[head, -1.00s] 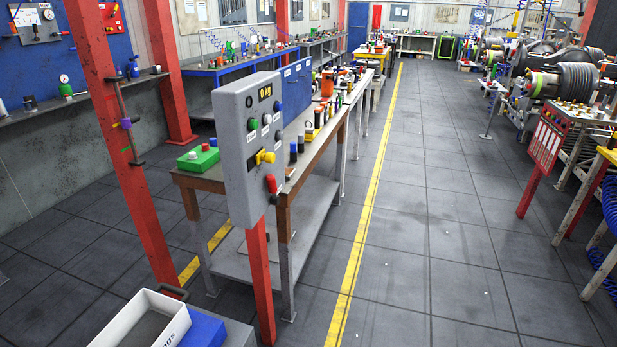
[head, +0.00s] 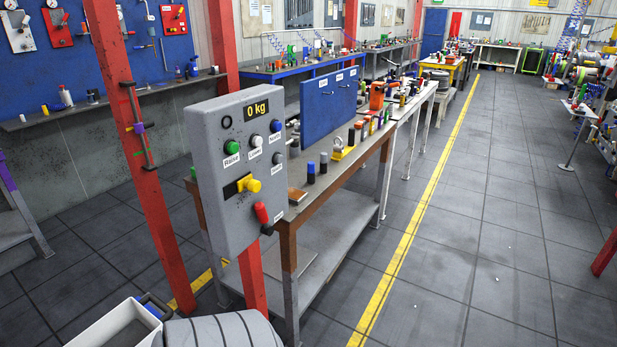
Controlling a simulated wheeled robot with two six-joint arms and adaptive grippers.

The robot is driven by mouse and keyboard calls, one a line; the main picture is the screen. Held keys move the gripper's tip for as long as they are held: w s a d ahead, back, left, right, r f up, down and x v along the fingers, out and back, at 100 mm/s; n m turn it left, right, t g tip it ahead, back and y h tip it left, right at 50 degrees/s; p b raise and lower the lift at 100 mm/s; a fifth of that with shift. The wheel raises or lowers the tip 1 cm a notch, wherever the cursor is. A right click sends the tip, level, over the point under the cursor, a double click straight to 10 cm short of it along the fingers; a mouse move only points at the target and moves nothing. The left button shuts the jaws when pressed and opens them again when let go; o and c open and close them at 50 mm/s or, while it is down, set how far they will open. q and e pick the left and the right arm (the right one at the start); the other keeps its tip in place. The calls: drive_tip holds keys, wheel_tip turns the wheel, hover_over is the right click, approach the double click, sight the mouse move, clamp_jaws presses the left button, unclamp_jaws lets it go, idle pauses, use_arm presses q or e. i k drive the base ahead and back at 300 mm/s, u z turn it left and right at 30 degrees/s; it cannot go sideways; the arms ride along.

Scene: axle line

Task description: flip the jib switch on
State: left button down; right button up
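A grey control box (head: 213,205) on a red post (head: 252,275) stands in the left middle of the head view. Its display (head: 257,109) reads 0 kg. The small labels are too blurred to tell for sure which control is the jib switch. Neither gripper is in view.
A workbench (head: 297,213) with small parts and a blue panel (head: 328,103) stands behind the box. A red column (head: 128,150) is to its left. A white bin (head: 112,331) is on the lower left. Open floor (head: 440,290) lies right of the yellow line.

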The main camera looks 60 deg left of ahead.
sight(267, 229)
drive_tip(key=u, duration=0.7)
drive_tip(key=i, duration=0.9)
drive_tip(key=u, duration=0.95)
